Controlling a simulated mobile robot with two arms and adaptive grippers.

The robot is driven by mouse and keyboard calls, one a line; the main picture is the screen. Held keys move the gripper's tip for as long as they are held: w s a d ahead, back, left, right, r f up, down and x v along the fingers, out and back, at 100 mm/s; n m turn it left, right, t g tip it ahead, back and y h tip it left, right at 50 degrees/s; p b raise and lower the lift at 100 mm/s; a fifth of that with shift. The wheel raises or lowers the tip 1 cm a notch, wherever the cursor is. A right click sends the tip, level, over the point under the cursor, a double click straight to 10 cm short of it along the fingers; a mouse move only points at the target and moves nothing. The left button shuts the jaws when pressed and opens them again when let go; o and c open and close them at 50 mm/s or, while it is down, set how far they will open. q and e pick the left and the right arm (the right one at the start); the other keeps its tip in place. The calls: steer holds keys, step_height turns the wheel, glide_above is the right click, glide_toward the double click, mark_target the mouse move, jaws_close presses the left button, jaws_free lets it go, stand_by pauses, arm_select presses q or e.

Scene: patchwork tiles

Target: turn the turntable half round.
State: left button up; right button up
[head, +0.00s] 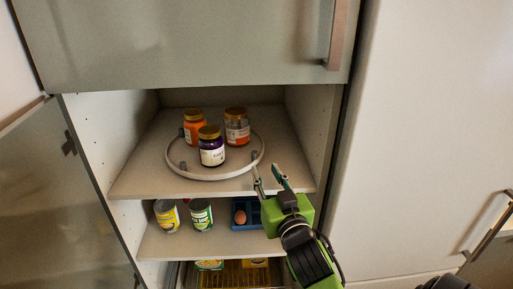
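The turntable (182,172) is a round, pale disc with a raised rim and small grey upright pegs. It sits on the upper shelf of an open cabinet. Three jars with gold lids stand on it: an orange jar (194,131) at the back left, a second orange jar (237,132) at the back right, and a dark purple jar (212,152) in front. My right gripper (267,175) is at the front right of the turntable. Its fingers are apart, near the rim and a grey peg (253,157); I cannot tell whether they touch. My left gripper is not in view.
The lower shelf (170,245) holds yellow and green cans (201,215) and a blue tray (247,226) with an egg. The cabinet's side walls and an upper door (190,45) bound the space. An open door (50,190) stands at the left.

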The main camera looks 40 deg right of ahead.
mark_target(255, 153)
steer(key=p+x, duration=0.1)
steer(key=x, duration=0.3)
steer(key=shift+w+r, duration=0.15)
steer(key=p+x, duration=0.1)
steer(key=x, duration=0.4)
steer(key=shift+w+p, duration=0.3)
steer(key=shift+w, duration=0.05)
steer(key=shift+w+d+f, duration=0.2)
steer(key=shift+w+f, duration=0.05)
steer(key=shift+w, duration=0.3)
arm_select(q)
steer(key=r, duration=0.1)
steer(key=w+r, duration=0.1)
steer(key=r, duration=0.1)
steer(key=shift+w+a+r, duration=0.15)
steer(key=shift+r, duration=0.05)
arm_select(e)
jaws_close()
